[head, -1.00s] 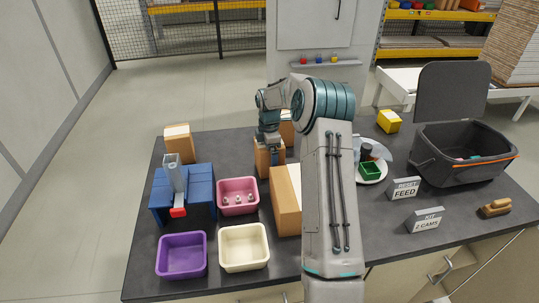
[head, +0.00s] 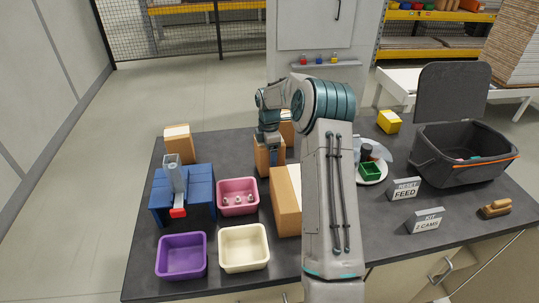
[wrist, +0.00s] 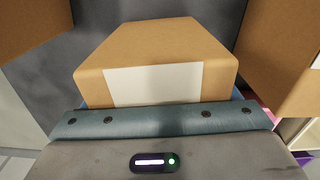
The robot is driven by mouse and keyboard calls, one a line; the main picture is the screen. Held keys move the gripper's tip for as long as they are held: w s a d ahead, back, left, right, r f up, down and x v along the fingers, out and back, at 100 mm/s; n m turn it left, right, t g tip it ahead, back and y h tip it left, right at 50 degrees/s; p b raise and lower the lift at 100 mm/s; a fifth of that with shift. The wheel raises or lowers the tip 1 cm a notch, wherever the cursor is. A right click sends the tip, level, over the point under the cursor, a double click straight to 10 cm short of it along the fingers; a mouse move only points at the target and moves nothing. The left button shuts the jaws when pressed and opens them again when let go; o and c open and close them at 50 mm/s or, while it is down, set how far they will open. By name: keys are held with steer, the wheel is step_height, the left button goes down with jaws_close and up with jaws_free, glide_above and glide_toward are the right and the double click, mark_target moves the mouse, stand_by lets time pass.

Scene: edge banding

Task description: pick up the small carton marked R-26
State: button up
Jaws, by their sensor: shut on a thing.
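A small brown carton (wrist: 155,55) fills the middle of the wrist view, with a blank-looking white label on the side towards me; no R-26 marking can be read. In the head view the same carton (head: 264,158) stands upright on the dark table behind the pink bin. My gripper (head: 268,148) is over its top and shut on it. The fingertips are hidden in the wrist view behind the gripper's own body. I cannot tell whether the carton is clear of the table.
Another carton (head: 286,200) stands close in front, and one (head: 179,145) stands at the back left. A blue fixture (head: 190,195), a pink bin (head: 238,196), a purple bin (head: 182,256) and a cream bin (head: 244,248) fill the left. A grey crate (head: 450,165) stands at right.

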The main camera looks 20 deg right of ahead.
steer(key=w+d+r+b, duration=0.1)
steer(key=d+r, duration=0.9)
steer(key=d, duration=0.1)
steer(key=shift+w+d, duration=0.2)
steer(key=shift+d, duration=0.1)
